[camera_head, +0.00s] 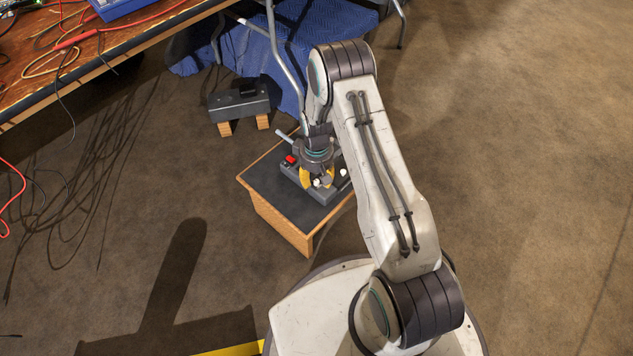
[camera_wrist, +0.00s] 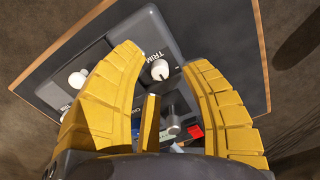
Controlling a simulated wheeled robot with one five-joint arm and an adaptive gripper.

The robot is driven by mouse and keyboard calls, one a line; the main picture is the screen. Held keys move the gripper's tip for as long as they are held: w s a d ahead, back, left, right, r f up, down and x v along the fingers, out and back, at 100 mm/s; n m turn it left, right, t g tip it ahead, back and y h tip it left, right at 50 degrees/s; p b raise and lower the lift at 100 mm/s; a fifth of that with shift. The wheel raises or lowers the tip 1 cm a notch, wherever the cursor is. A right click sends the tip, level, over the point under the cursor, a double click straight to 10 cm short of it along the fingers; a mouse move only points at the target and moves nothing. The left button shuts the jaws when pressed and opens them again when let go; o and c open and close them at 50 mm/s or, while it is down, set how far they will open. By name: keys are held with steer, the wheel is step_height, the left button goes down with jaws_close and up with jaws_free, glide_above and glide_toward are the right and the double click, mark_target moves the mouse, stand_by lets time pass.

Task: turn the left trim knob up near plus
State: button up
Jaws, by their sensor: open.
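A dark control box (camera_head: 300,178) sits on a small wood-edged bench. I cannot tell surely which knob is the left trim knob. My gripper (camera_wrist: 165,56) is open and empty, pointing down above the box; it also shows in the head view (camera_head: 318,181). Contact with the knob cannot be seen.
A red switch (camera_head: 291,160) is on the box, beside a grey lever (camera_head: 285,138). The black-topped bench (camera_head: 265,190) has bare space around the box. Another dark box (camera_head: 239,104) stands on wooden blocks behind. A cable-covered table (camera_head: 110,45) is upper left.

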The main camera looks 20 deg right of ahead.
steer(key=shift+f, duration=0.6)
steer(key=shift+c, duration=0.2)
jaws_close()
